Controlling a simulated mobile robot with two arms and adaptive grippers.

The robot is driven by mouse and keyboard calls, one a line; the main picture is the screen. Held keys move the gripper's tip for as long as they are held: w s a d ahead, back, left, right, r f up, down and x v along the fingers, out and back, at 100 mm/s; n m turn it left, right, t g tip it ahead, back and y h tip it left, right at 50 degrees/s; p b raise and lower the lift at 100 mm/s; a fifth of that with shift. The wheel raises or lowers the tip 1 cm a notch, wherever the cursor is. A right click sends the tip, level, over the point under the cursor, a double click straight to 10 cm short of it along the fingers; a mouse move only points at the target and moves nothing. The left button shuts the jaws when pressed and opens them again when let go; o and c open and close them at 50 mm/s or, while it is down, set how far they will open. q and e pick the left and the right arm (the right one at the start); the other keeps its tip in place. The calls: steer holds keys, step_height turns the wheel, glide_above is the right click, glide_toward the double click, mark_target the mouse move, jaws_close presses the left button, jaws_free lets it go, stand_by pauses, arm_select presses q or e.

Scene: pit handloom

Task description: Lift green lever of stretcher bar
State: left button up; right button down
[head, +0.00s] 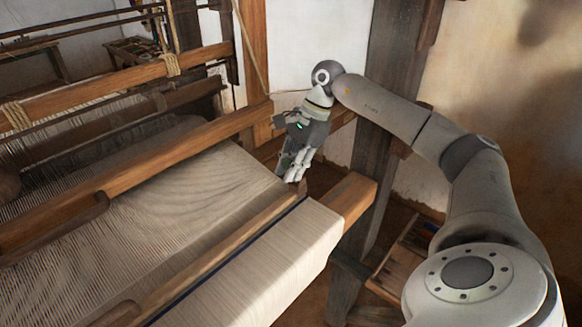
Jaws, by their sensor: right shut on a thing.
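The stretcher bar (225,242) is a long wooden strip lying across the pale woven cloth (270,265), with a dark blue line along its near side. My right gripper (291,178) points down at the bar's far right end, at the cloth's edge. Its fingers are closed together on a small part at that end. The fingers cover most of this part, and no green lever can be made out. The small green light on the gripper is its own. My left gripper is not in view.
Pale warp threads (60,260) spread to the left under a wooden beam (150,170). A dark upright post (385,120) stands behind my right arm. The cloth beam's wooden end (355,198) juts out right of the gripper. A wooden tray (402,255) is lower right.

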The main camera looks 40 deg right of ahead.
steer(key=shift+a+f+h+b, duration=0.2)
steer(key=shift+a+h, duration=0.15)
steer(key=shift+h, duration=0.35)
steer(key=shift+a+f+h+b, duration=0.1)
steer(key=shift+a+f+h, duration=0.15)
steer(key=shift+h, duration=0.45)
steer(key=c, duration=1.4)
jaws_free()
steer(key=shift+o, duration=0.2)
steer(key=shift+r, duration=0.1)
step_height(320, 180, up, 12)
steer(key=s+d, duration=0.1)
steer(key=shift+s+d, duration=0.3)
steer(key=shift+s, duration=0.05)
